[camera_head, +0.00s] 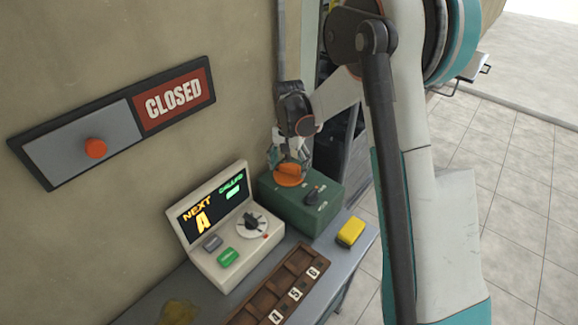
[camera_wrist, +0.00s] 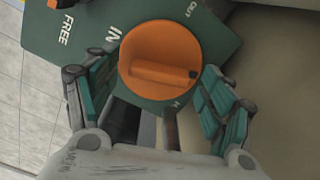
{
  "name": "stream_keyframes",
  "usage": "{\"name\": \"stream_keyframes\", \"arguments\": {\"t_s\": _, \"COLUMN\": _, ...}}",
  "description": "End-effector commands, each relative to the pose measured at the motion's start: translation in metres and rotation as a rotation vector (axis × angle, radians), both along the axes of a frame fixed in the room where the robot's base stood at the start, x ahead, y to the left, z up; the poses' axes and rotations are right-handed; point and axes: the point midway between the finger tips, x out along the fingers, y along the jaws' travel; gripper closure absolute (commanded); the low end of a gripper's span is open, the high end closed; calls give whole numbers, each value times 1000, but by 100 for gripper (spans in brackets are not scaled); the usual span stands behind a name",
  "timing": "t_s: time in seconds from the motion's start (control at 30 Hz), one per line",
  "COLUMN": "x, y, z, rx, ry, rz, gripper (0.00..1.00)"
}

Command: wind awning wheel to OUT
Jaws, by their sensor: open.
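The awning wheel is an orange round knob with a raised bar and a dark dot at one end; it shows in the wrist view (camera_wrist: 160,60) and in the head view (camera_head: 289,178). It sits on a green box (camera_head: 318,212) marked FREE, IN and OUT. In the wrist view the dot is at the right end of the bar, and OUT is printed above right. My gripper (camera_wrist: 158,88) is open, with one green-padded finger on each side of the knob. In the head view my gripper (camera_head: 287,152) is over the knob. I cannot tell whether the fingers touch it.
A dark switch (camera_head: 314,195) is on the same box. A NEXT/CALLED console (camera_head: 226,225) stands to the left, and a yellow block (camera_head: 350,232) lies to the right. A wooden numbered tray (camera_head: 268,300) is in front. A CLOSED sign (camera_head: 115,120) hangs on the wall.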

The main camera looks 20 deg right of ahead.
Motion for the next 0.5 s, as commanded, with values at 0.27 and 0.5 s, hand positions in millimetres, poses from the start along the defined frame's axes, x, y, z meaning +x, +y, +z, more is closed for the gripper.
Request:
{"name": "stream_keyframes", "arguments": {"t_s": 0.27, "x": 0, "y": 0, "z": 0, "rx": 0, "ry": 0, "rz": 0, "gripper": 32}}
{"name": "stream_keyframes", "arguments": {"t_s": 0.5, "x": 0, "y": 0, "z": 0, "rx": 0, "ry": 0, "rz": 0, "gripper": 69}}
